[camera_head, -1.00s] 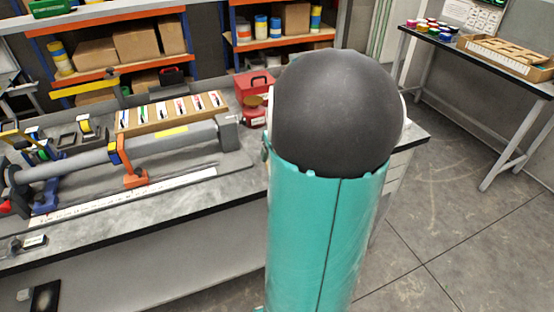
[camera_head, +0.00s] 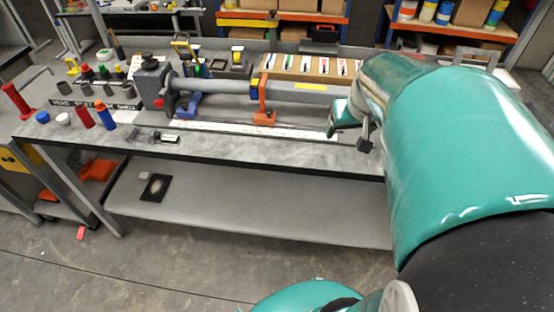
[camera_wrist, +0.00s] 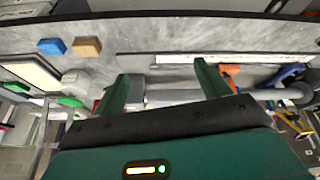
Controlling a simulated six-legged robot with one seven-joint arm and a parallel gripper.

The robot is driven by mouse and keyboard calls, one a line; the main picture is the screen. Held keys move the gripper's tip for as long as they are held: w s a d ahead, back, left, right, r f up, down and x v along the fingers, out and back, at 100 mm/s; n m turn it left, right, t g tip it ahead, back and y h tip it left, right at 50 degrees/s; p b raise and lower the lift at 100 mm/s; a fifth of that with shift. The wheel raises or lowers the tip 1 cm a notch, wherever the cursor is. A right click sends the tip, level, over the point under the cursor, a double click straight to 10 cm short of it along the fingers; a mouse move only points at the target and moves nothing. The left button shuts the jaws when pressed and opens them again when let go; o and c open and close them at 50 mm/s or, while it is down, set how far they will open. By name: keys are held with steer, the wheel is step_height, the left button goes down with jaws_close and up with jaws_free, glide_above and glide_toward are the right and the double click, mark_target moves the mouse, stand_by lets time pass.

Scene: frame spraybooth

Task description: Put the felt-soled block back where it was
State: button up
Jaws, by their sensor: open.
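In the wrist view a blue block (camera_wrist: 52,47) and a tan block (camera_wrist: 87,47) lie side by side on the grey bench top, near its edge. I cannot tell which of them, if either, has a felt sole, as the undersides are hidden. My gripper (camera_wrist: 162,72) is open and empty, its two green fingers spread over the bench beside a long white rule (camera_wrist: 235,58). The blocks are off to the left of the fingers. In the head view my gripper (camera_head: 352,136) hangs over the bench's front part; my arm hides the bench's right end and both blocks.
A grey tube (camera_head: 225,88) lies along the bench with an orange clamp (camera_head: 264,108) and a blue support (camera_head: 188,106). Red and blue cylinders (camera_head: 104,114) stand at the left. A lower shelf (camera_head: 250,205) runs under the bench.

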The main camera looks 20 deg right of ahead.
steer(key=s+a+r+n+y, duration=0.1)
steer(key=s+a, duration=0.3)
steer(key=a, duration=0.6)
steer(key=s+a+r+n+t, duration=0.1)
steer(key=s+a, duration=0.3)
steer(key=a, duration=0.6)
steer(key=shift+a+r+n+y, duration=0.25)
steer(key=shift+n+y, duration=0.15)
steer(key=shift+n, duration=0.3)
